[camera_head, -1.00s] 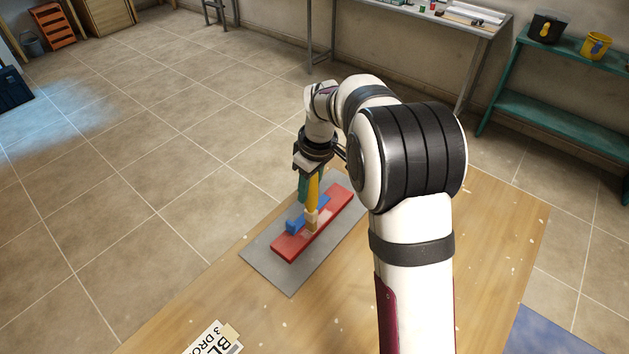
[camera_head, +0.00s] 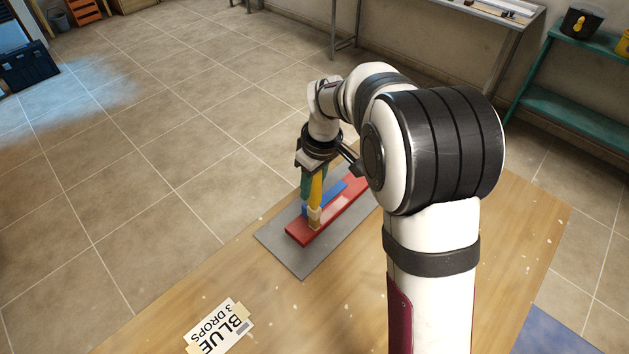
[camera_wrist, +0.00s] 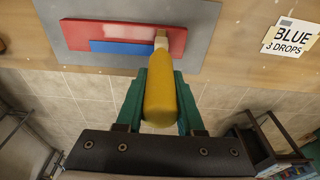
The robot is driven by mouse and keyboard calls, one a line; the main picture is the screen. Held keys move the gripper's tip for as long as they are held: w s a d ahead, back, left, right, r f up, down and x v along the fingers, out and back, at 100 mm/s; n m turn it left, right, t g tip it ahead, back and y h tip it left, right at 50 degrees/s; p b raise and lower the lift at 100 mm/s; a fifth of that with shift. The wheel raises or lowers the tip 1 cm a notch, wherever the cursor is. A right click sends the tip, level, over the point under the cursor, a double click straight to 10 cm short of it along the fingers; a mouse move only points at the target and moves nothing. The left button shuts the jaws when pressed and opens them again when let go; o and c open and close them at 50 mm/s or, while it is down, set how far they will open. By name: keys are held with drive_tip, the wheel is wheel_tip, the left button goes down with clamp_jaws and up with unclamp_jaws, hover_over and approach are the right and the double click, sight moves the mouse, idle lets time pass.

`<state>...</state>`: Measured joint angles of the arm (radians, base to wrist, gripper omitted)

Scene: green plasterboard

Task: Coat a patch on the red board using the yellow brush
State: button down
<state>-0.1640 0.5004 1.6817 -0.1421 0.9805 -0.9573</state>
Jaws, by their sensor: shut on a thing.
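The red board (camera_head: 299,236) is a long flat bar on a grey plate (camera_head: 292,262); both also show in the wrist view, the board (camera_wrist: 78,34) and plate (camera_wrist: 206,28). My gripper (camera_head: 312,175), with green fingers, is shut on the yellow brush (camera_head: 316,190), which fills the gap between the fingers (camera_wrist: 160,100). The brush is near upright, its pale bristles (camera_wrist: 161,42) at the board's near end and seemingly touching it. A paler patch (camera_wrist: 126,31) lies on the board beside the bristles. A blue bar (camera_wrist: 118,47) lies along the board's side.
A card reading "BLUE 3 DROPS" (camera_head: 219,325) lies on the wooden table (camera_head: 345,300), also in the wrist view (camera_wrist: 291,37). The table around the plate is clear. A grey bench and green shelves (camera_head: 560,110) stand at the back.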

drive_tip(key=shift+w+d+r, duration=0.1)
drive_tip(key=shift+w+d, duration=0.45)
drive_tip(key=w+d, duration=0.8)
idle(1.1)
